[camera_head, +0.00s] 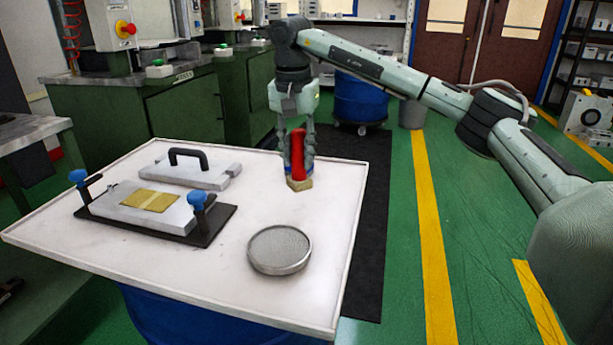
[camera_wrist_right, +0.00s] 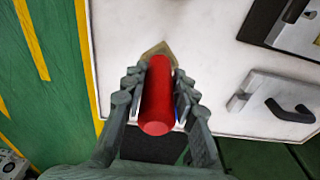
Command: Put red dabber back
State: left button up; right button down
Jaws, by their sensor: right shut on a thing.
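The red dabber (camera_head: 298,156) stands upright near the far right part of the white table (camera_head: 190,270), with its tan pad (camera_head: 300,184) at the bottom. I cannot tell whether the pad touches the tabletop. My right gripper (camera_head: 299,150) points down from above and is shut on the red dabber's handle. In the right wrist view the red dabber (camera_wrist_right: 159,97) lies between the two fingers of my right gripper (camera_wrist_right: 159,100), and the tip of its tan pad (camera_wrist_right: 158,50) shows beyond it. My left gripper is in neither view.
A round metal dish (camera_head: 280,250) sits at the table's near right. A black-handled mould lid (camera_head: 190,170) lies at the back left. A mould base (camera_head: 145,212) with blue-knobbed clamps and a yellowish sheet (camera_head: 150,200) is in front of it. Tabletop between dabber and dish is clear.

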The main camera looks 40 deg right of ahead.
aim_at(306, 172)
jog(key=shift+s+d+f, duration=0.45)
jog(key=shift+d+f, duration=0.05)
jog(key=shift+d, duration=0.2)
jog(key=shift+f, duration=2)
jog(key=shift+f, duration=0.1)
jog(key=c, duration=1.2)
grip_release()
jog(key=shift+f, duration=0.1)
jog(key=r, duration=0.8)
jog(key=a+r, duration=0.1)
jog(key=r, duration=0.3)
jog(key=shift+s+r, duration=0.15)
jog(key=shift+s, duration=0.25)
